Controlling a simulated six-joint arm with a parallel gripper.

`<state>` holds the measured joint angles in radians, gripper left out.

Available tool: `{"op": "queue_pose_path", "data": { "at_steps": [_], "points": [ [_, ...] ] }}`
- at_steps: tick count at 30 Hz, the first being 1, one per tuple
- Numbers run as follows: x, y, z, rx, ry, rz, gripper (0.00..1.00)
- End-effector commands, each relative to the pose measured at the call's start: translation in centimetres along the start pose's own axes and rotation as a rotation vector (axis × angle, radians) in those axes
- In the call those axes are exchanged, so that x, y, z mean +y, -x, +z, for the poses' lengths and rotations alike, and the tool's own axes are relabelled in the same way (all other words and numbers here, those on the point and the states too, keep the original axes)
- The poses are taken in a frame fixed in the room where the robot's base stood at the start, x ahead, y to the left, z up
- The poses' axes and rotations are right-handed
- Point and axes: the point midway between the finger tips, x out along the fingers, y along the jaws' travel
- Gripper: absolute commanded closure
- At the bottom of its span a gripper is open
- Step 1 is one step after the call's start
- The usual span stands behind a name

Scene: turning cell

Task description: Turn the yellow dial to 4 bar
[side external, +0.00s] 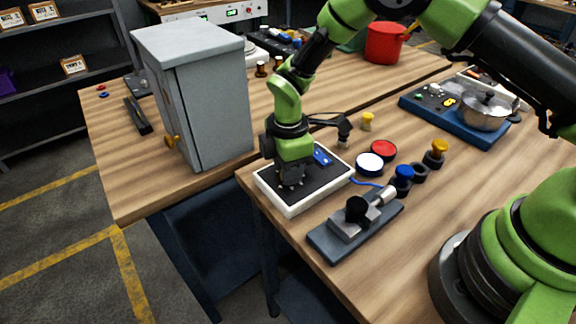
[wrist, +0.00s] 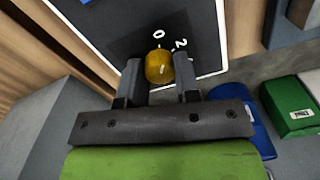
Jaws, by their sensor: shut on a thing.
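The yellow dial (wrist: 159,66) sits on a dark panel (wrist: 120,22) with a white edge. The numbers 0 and 2 are printed beside it; no 4 shows. A small pale mark is on the dial, but I cannot tell which number it points to. My gripper (wrist: 158,80) is shut on the dial, one finger on each side. In the side external view my gripper (side external: 291,184) points down onto the white-framed dark panel (side external: 315,194), and it hides the dial there. A blue piece (side external: 322,155) is on the panel behind the gripper.
A grey cabinet (side external: 210,100) stands close to the left. A vise-like fixture (side external: 355,220) is in front, with red (side external: 384,150) and white (side external: 369,164) round pieces to the right. A pot (side external: 484,112) sits on a blue-based unit further right.

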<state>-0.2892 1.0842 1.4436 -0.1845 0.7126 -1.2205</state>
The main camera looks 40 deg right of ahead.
Motion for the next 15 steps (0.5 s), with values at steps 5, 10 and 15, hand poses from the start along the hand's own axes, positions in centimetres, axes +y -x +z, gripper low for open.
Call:
{"op": "queue_pose_path", "data": {
  "at_steps": [5,10,15],
  "points": [
    [0.01,0.04,0.01,0.001,-0.168,0.0,0.94],
    [0.01,0.05,0.01,0.001,-0.33,0.0,0.94],
    [0.01,0.05,0.01,0.0,-0.492,0.0,0.94]
  ]
}}
